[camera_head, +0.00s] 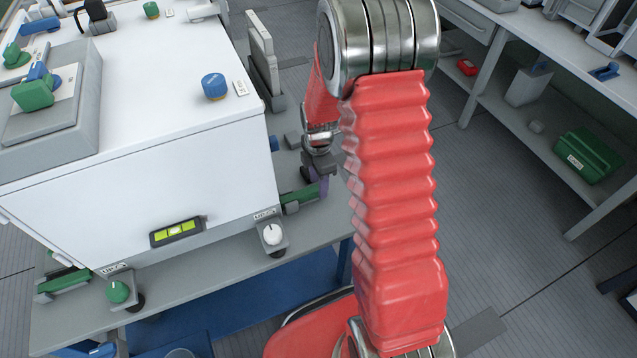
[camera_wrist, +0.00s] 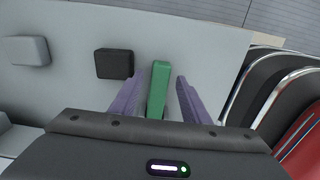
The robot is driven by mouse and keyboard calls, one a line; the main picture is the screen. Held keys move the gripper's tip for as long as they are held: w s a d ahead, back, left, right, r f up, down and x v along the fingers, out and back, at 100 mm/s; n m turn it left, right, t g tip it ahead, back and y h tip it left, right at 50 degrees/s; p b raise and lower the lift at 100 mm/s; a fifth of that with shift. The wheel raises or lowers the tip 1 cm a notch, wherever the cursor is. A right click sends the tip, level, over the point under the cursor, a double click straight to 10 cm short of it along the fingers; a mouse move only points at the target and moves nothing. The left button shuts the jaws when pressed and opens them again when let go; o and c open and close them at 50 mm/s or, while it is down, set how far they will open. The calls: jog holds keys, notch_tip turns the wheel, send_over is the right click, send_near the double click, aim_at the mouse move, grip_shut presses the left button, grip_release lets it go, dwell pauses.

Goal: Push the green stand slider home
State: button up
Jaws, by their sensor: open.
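A green slider bar (camera_head: 300,198) sticks out at the right front foot of the white box, low over the grey table. My gripper (camera_head: 322,186) is at its right end, with purple fingers. In the wrist view the green bar (camera_wrist: 158,88) lies between my two open fingers (camera_wrist: 158,82), with a gap on the right and the left finger very close. Whether the left finger touches it, I cannot tell. My palm hides the bar's near end. Another green bar (camera_head: 62,284) sits at the box's left front foot.
The white box (camera_head: 130,185) stands on the grey table (camera_head: 205,282). A white knob (camera_head: 272,235), a green knob (camera_head: 118,292) and a spirit level (camera_head: 178,232) are along its front. Dark (camera_wrist: 114,64) and grey (camera_wrist: 25,50) blocks lie left of my fingers in the wrist view.

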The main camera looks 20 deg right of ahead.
jog(key=shift+f, duration=0.3)
jog(key=shift+c, duration=0.2)
grip_shut()
dwell(0.3)
